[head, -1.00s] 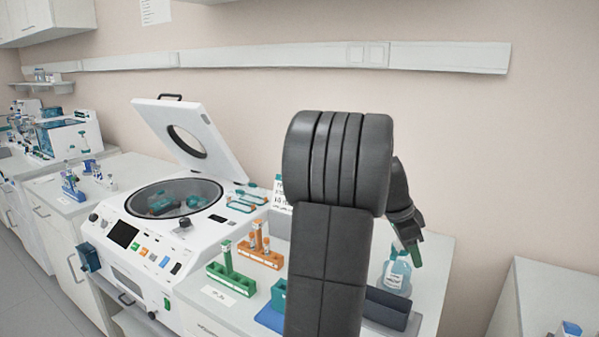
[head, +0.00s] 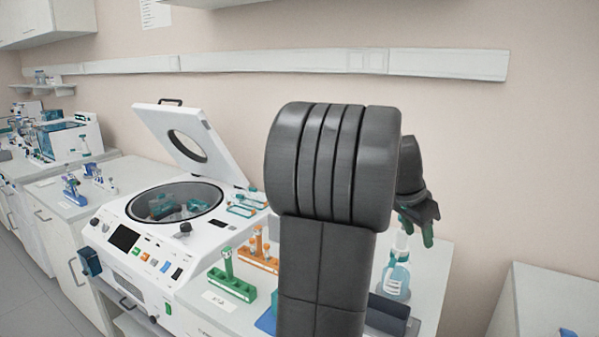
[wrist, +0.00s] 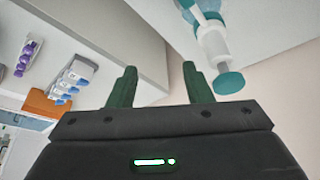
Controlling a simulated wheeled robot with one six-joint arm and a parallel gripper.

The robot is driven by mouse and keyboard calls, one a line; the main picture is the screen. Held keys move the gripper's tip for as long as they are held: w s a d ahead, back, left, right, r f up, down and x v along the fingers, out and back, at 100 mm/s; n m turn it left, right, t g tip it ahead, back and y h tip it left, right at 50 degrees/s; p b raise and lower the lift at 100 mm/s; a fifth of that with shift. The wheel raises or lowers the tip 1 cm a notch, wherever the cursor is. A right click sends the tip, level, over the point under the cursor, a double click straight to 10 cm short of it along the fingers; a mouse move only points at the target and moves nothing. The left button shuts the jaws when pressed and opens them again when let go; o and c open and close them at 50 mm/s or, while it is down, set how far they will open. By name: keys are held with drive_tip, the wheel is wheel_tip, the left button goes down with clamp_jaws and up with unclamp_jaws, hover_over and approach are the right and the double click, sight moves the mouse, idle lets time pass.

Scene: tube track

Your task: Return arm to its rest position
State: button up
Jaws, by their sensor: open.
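My raised arm hides the middle of the bench.
An open-lidded centrifuge (head: 150,255) stands left of my arm. A green tube rack (head: 232,287) and an orange tube rack (head: 257,255) sit on the bench (head: 437,265). A dark block (head: 388,312) stands before the bottle.

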drive_tip(key=shift+v, duration=2.1)
drive_tip(key=shift+s, duration=0.15)
